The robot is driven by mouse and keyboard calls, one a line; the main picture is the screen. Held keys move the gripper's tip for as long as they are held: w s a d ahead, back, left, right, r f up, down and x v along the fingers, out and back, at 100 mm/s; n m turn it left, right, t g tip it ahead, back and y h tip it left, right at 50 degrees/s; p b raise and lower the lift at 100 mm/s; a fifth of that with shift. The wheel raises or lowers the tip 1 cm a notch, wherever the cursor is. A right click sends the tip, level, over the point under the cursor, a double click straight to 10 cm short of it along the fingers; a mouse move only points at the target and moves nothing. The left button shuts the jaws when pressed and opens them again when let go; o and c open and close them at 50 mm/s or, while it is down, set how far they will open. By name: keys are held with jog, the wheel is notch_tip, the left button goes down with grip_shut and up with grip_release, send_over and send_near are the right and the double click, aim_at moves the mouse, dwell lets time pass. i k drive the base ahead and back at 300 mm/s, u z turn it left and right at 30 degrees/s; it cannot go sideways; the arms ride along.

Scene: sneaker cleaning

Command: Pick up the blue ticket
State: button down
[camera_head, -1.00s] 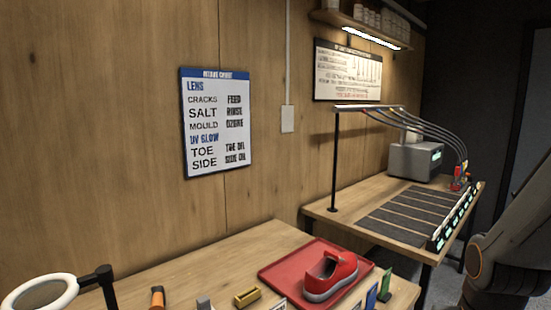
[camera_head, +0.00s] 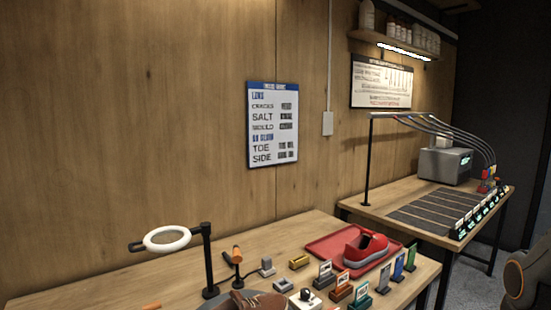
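A small upright blue ticket (camera_head: 399,267) stands near the right front part of the near wooden table, in front of the red tray. It is one in a row of small upright tickets or cards. A green one (camera_head: 411,256) stands just behind it to the right.
A red tray (camera_head: 316,246) holds a red sneaker (camera_head: 364,250). A ring lamp (camera_head: 167,239) on a black post stands at the left. A brown shoe (camera_head: 245,302) is at the front edge. A second table (camera_head: 400,190) with dark strips stands at the back right.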

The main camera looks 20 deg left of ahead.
aim_at(397, 277)
jog(key=u, duration=0.9)
jog(key=i, duration=1)
jog(key=k, duration=0.5)
jog(key=u, duration=1.65)
jog(key=k, duration=1.4)
jog(key=z, duration=1.7)
jog(key=i, duration=0.5)
jog(key=u, duration=0.05)
